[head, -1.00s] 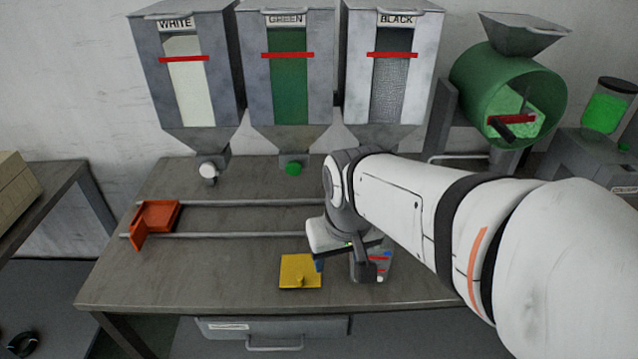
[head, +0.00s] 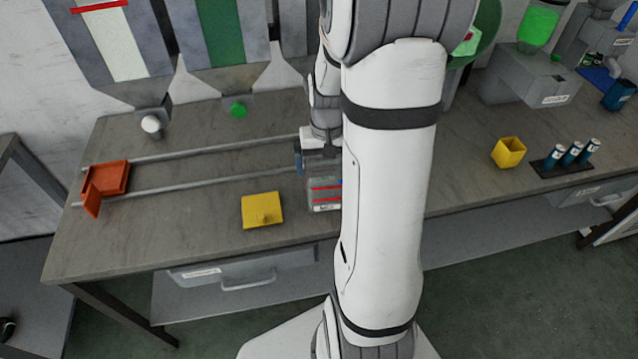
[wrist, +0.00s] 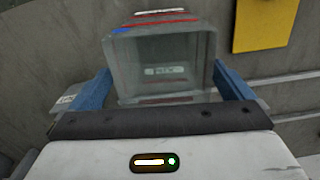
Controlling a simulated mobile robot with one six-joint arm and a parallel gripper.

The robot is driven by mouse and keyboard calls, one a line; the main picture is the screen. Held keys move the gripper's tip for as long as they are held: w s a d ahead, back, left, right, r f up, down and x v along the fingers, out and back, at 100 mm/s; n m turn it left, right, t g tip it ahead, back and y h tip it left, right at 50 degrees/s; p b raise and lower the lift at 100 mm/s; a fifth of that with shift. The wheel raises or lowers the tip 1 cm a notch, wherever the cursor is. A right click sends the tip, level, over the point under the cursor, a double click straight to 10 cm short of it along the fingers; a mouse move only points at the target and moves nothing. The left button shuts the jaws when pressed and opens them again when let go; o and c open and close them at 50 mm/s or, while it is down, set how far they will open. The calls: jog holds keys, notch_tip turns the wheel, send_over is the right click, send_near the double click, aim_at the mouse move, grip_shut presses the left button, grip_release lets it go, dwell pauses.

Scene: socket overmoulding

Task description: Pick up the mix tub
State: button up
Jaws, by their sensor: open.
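The mix tub (head: 324,193) is a grey, see-through box with red lines and a white label. It stands on the workbench, partly hidden behind my arm in the head view. In the wrist view the mix tub (wrist: 160,72) shows its open mouth and a label inside. My gripper (wrist: 161,72) is open, with one blue finger on each side of the tub. A small gap seems to show beside the fingers; whether either touches the wall I cannot tell. In the head view my gripper (head: 318,160) is at the tub, mostly hidden by my arm.
A yellow plate with a knob (head: 262,210) lies left of the tub. Two rails (head: 215,180) run left to an orange tray (head: 110,178). Hoppers (head: 215,40) hang behind. A yellow cup (head: 508,152) and blue vials (head: 572,153) stand to the right.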

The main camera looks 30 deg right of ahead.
aim_at(324, 177)
jog(key=f, duration=0.4)
jog(key=shift+a+f, duration=0.2)
jog(key=shift+f, duration=0.15)
jog(key=c, duration=0.9)
